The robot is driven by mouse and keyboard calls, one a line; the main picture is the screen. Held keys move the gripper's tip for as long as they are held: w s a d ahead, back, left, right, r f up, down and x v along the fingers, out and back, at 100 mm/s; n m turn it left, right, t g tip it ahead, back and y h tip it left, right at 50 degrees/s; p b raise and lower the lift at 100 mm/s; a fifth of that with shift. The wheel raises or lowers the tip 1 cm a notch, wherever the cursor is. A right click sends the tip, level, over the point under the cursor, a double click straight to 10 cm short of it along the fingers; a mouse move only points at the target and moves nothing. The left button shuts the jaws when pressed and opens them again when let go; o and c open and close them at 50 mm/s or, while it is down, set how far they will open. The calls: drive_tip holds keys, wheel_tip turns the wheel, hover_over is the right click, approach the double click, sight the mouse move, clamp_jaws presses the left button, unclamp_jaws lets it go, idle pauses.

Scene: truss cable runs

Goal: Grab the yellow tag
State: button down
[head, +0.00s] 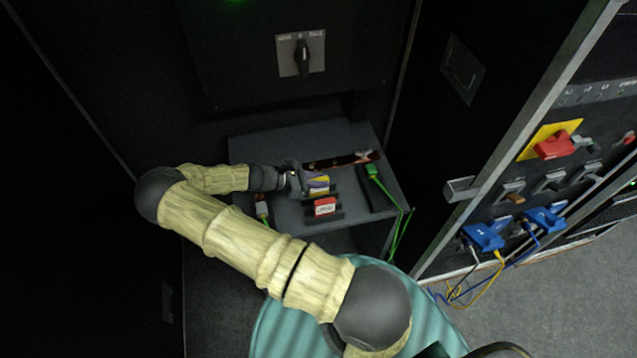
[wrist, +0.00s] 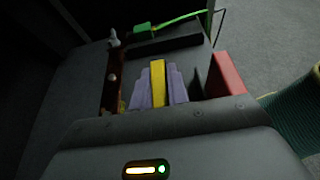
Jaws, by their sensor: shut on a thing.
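The yellow tag (head: 319,179) is on the grey shelf in the head view, partly covered by my gripper (head: 316,184). In the wrist view, the yellow tag (wrist: 158,84) stands upright between the two purple finger pads of my gripper (wrist: 160,88), one pad against each side. The gripper is shut on it. The tag's lower end is hidden, so I cannot tell whether it still touches its slot.
A red tag (head: 325,207) with a white label stands close beside, in a black holder. A brown bar (head: 340,160) lies behind. A green plug (head: 372,172) with a trailing cable is at right. A rack with blue connectors (head: 484,236) stands further right.

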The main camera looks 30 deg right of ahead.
wheel_tip(320, 180, up, 17)
drive_tip(key=b, duration=0.3)
drive_tip(key=shift+r, duration=0.2)
drive_tip(key=shift+a+f, duration=0.1)
idle(0.4)
